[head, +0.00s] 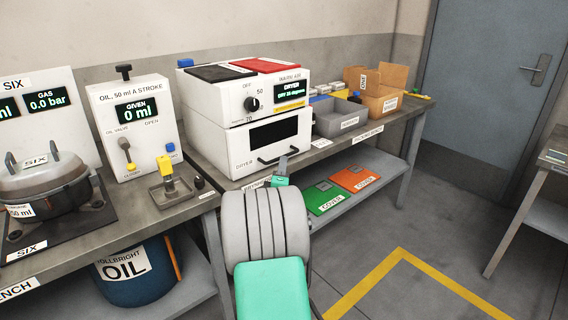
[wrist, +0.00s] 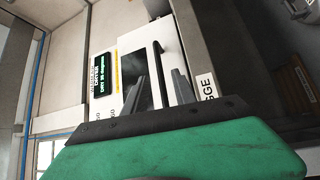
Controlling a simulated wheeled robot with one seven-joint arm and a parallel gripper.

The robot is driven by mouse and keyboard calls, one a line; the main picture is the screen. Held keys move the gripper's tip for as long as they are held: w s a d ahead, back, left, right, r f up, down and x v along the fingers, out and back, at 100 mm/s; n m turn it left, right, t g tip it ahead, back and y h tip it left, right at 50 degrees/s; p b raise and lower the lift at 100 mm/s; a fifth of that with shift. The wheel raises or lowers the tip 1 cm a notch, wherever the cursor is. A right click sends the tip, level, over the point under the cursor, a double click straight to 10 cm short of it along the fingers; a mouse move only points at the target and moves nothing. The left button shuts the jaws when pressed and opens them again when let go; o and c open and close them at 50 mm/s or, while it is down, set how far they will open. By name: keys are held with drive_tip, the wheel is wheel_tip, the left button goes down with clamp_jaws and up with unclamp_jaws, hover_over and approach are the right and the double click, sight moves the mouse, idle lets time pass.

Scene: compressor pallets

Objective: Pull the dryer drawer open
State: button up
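The dryer (head: 212,103) is a white box on the bench. Its drawer (head: 241,150) is the lower white front with a dark window and a black bar handle (head: 285,154). The drawer looks shut. My gripper (head: 281,168) is in front of the drawer, just below the handle in the head view, and partly hidden by my arm. In the wrist view my gripper (wrist: 158,77) has its two grey fingers apart, with nothing held. The handle (wrist: 158,58) runs across the gap between the fingertips, seemingly a little beyond them; contact is not clear.
Grey bins (head: 338,117) and a cardboard box (head: 378,95) stand right of the dryer. Green (head: 325,197) and orange (head: 360,179) covers lie on the lower shelf. A small tray with a yellow-topped part (head: 168,180) is left. Floor right of the bench is clear.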

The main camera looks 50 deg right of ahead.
drive_tip(key=x, duration=0.6)
drive_tip(key=shift+d, duration=0.15)
drive_tip(key=shift+c, duration=0.4)
clamp_jaws()
drive_tip(key=shift+w, duration=0.1)
idle(0.6)
